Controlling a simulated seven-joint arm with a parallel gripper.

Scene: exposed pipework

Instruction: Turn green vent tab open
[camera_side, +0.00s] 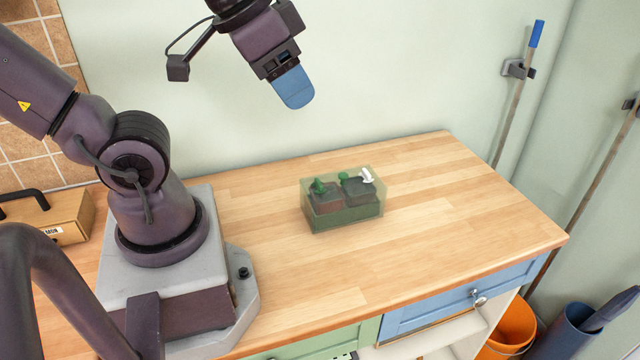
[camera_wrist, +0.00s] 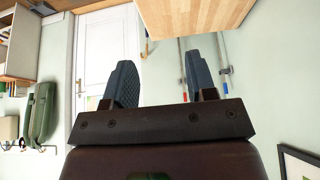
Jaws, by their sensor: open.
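A see-through green box (camera_side: 345,216) sits on the wooden worktop, with dark blocks inside. A green pointed piece (camera_side: 319,187) stands on its left block and a smaller green piece (camera_side: 344,177) is near the middle. A white piece (camera_side: 367,175) is at its right. I cannot tell which green piece is the vent tab or how it is turned. My gripper (camera_side: 293,88) is high above the worktop, up and left of the box, touching nothing. In the wrist view its two blue-grey fingers (camera_wrist: 162,82) are apart and empty; the box does not show there.
The wooden worktop (camera_side: 440,195) is clear around the box. A wooden box with a dark handle (camera_side: 50,215) stands at the far left. An orange bucket (camera_side: 513,325) is on the floor at right. A blue-handled pole (camera_side: 515,95) hangs on the wall.

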